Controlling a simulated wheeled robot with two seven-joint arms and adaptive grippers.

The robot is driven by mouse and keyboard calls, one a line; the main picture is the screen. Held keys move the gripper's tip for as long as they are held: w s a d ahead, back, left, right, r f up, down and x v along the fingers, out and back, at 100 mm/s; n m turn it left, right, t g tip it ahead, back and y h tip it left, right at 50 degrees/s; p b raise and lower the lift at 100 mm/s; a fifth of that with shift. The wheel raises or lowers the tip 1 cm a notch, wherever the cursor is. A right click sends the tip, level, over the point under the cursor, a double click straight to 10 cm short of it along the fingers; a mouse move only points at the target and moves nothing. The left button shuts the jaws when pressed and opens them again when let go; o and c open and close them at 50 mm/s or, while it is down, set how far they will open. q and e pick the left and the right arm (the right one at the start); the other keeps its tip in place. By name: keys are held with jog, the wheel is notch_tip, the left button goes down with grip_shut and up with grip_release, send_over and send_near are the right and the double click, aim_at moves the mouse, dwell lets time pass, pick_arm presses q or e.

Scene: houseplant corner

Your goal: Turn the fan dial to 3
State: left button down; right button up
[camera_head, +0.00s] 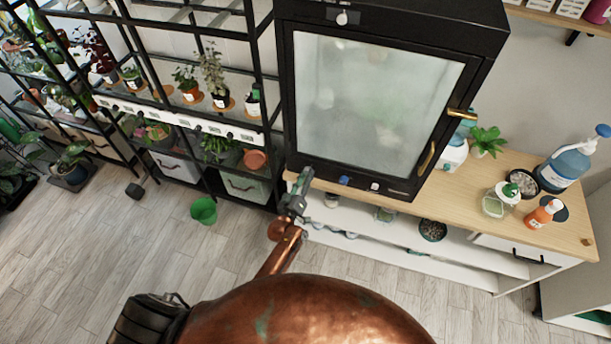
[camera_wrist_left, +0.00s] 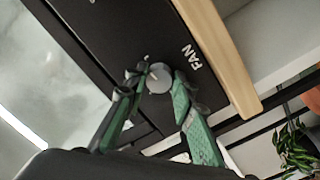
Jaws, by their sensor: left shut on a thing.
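The black cabinet (camera_head: 400,185) with a frosted glass door stands on the wooden counter. The fan dial (camera_wrist_left: 159,84) is a round grey knob on its black lower panel, beside the white word FAN (camera_wrist_left: 194,57) in the left wrist view. My left gripper (camera_head: 303,178) is at the panel's lower left end, its green-grey fingers shut on the dial from both sides. In the head view the gripper hides this dial. The number the dial points to cannot be read. My right gripper is not in view.
A blue knob (camera_head: 343,180) and a white knob (camera_head: 375,186) sit right of my left gripper on the same panel. The counter's front edge (camera_wrist_left: 238,62) runs close beside the gripper. Bottles and a plant (camera_head: 487,140) stand at the right. Open floor lies left.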

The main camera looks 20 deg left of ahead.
pick_arm(q)
jog(key=shift+f+m, duration=0.1)
jog(key=shift+m, duration=0.5)
jog(key=c, duration=1.6)
grip_release()
jog(key=s, duration=0.8)
jog(key=s+a, duration=0.1)
jog(key=s, duration=0.3)
